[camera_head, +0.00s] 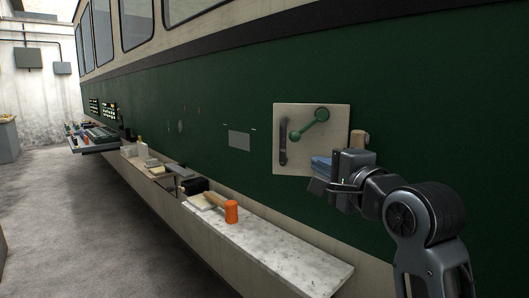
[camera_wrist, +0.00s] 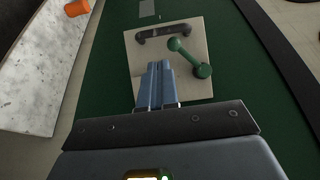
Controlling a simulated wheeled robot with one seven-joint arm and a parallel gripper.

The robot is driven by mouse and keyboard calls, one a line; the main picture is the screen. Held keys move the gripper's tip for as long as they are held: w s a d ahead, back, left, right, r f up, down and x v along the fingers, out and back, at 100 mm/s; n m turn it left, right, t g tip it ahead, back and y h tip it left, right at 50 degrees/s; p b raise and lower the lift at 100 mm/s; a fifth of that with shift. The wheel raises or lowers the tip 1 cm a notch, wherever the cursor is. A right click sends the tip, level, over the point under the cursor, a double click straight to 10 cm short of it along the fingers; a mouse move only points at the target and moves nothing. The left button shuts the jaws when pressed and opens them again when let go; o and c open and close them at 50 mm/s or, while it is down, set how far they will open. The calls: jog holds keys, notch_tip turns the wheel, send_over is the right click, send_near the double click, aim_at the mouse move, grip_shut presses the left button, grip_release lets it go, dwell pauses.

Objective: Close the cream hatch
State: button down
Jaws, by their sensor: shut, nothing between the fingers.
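The cream hatch (camera_head: 289,115) is a square panel on the green side of the tram. It looks flush or nearly flush with the wall; I cannot tell whether it is fully closed. It carries a dark bar handle (camera_head: 283,142) at its left and a green lever (camera_head: 308,126) with round ends. My gripper (camera_head: 320,168) is at the hatch's lower right part, fingers together and empty. In the wrist view the shut blue-grey fingers (camera_wrist: 158,70) overlap the hatch (camera_wrist: 140,68) beside the green lever (camera_wrist: 192,58). Whether they touch the panel is unclear.
A pale stone-like ledge (camera_head: 285,245) runs along the tram below the hatch. The floor at left (camera_head: 75,215) is clear.

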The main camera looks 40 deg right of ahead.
aim_at(284, 146)
jog(key=p+x, duration=0.1)
jog(key=x, duration=1.3)
jog(key=shift+p, duration=0.4)
jog(key=shift+w, duration=0.1)
